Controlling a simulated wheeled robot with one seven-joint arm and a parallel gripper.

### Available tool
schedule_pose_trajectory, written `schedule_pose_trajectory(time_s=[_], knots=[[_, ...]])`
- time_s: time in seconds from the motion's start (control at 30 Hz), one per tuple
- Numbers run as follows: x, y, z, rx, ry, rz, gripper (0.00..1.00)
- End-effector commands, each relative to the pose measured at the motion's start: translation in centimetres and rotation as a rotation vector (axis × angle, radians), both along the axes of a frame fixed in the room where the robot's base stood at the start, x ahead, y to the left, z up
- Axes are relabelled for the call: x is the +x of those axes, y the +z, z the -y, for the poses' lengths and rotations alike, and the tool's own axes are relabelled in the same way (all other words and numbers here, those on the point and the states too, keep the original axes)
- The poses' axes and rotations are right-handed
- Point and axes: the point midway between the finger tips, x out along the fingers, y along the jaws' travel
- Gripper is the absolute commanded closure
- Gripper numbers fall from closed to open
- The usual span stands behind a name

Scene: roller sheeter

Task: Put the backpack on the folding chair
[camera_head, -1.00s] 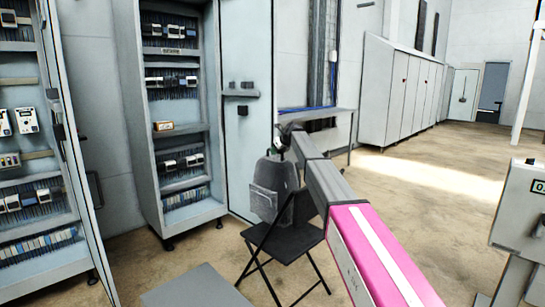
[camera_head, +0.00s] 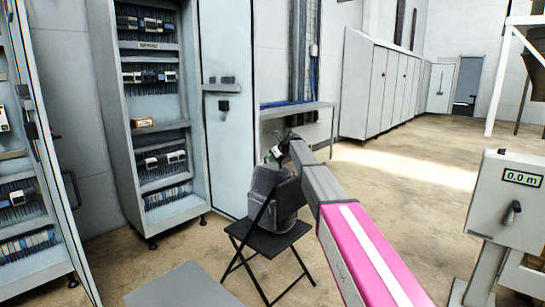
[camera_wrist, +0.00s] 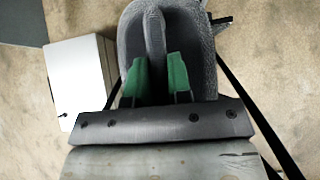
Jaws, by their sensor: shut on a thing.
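The grey backpack (camera_head: 291,204) hangs roughly upright at the black folding chair (camera_head: 270,241). In the head view it overlaps the chair's backrest and sits above the seat area; I cannot tell whether its bottom touches the seat. My gripper (camera_head: 274,155) is at the top of the backpack. In the wrist view, the green fingers of my gripper (camera_wrist: 159,60) are shut on the strap or handle of the backpack (camera_wrist: 203,55). The chair is mostly hidden in the wrist view, with dark bars beside the backpack.
An open electrical cabinet (camera_head: 160,110) stands behind left. A side table (camera_head: 295,107) is behind the chair. A grey flat-topped box (camera_head: 180,287) lies front left, and a machine with a display (camera_head: 510,205) stands at right. Floor right of the chair is clear.

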Motion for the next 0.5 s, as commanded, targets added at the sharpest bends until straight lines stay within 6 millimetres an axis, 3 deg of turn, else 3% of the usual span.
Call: schedule_pose_trajectory(time_s=[0.2, 0.5], knots=[[0.0, -1.8, 0.0, 0.004, -0.001, 0.003, 1.00], [0.0, -1.9, 0.0, 0.004, -0.001, 0.003, 1.00]])
